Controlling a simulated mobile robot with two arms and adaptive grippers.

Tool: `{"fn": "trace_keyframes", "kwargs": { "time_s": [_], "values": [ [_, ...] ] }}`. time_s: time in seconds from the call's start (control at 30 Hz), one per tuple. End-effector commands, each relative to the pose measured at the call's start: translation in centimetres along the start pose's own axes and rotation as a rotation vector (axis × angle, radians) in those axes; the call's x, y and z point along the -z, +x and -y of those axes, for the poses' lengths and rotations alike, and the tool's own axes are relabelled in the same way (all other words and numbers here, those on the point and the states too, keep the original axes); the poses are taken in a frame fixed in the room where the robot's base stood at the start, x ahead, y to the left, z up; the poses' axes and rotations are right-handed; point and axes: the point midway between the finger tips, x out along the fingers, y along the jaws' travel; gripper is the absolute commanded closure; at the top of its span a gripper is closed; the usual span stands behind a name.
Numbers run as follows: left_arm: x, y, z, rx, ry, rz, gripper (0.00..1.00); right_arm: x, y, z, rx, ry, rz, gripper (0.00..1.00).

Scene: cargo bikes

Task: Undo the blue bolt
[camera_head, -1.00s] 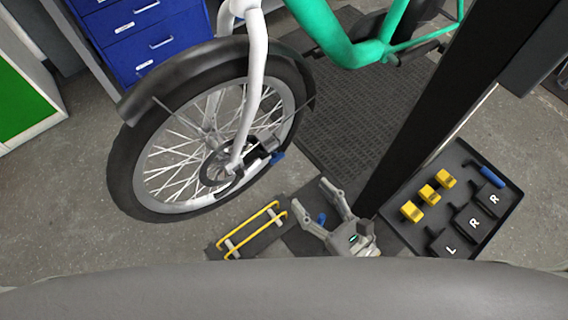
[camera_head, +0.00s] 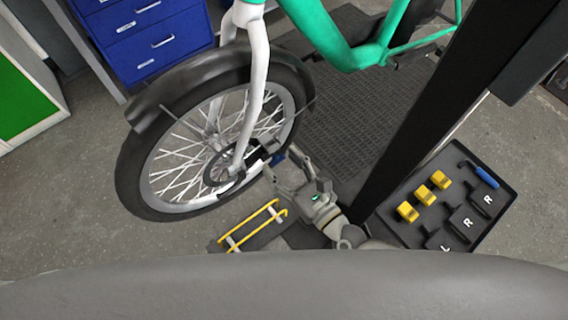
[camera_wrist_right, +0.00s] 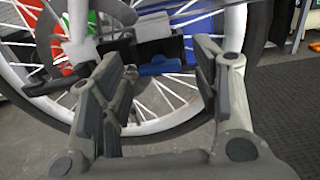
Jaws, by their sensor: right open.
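The blue bolt (camera_head: 278,159) sits on the black caliper part by the front wheel's hub, at the right of the wheel (camera_head: 208,150). In the right wrist view the bolt (camera_wrist_right: 165,68) lies ahead, between my fingers as seen, below a black bar. My right gripper (camera_head: 285,167) is open, with its fingers pointing at the bolt and wheel. In the wrist view its two fingers (camera_wrist_right: 158,75) stand either side of the bolt, and I see nothing gripped. Whether they touch the bolt I cannot tell. My left gripper is out of view.
A black tray (camera_head: 408,233) at the right holds yellow blocks (camera_head: 424,195), black lettered pieces and a blue-handled tool (camera_head: 484,177). A yellow-railed stand (camera_head: 252,225) is on the floor below the wheel. A dark post (camera_head: 430,115) rises beside my right arm. A blue drawer cabinet (camera_head: 150,38) stands behind.

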Motion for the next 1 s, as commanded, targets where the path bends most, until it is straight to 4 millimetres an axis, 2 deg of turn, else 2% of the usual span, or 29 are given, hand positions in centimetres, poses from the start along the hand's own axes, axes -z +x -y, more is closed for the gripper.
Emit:
{"fn": "trace_keyframes", "kwargs": {
  "time_s": [0.07,0.47,0.77,1.0],
  "values": [
    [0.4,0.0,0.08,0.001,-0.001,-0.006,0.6,0.0,-0.02,-0.01,0.0,0.0,0.0,0.49],
    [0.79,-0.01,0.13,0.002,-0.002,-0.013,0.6,0.01,-0.05,0.0,0.0,-0.001,0.0,1.0],
    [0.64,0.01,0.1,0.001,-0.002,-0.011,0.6,0.07,-0.07,-0.01,-0.001,-0.008,-0.002,1.0],
    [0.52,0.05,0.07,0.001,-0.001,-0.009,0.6,0.12,-0.08,-0.05,-0.001,-0.083,-0.003,1.0]
  ]
}}
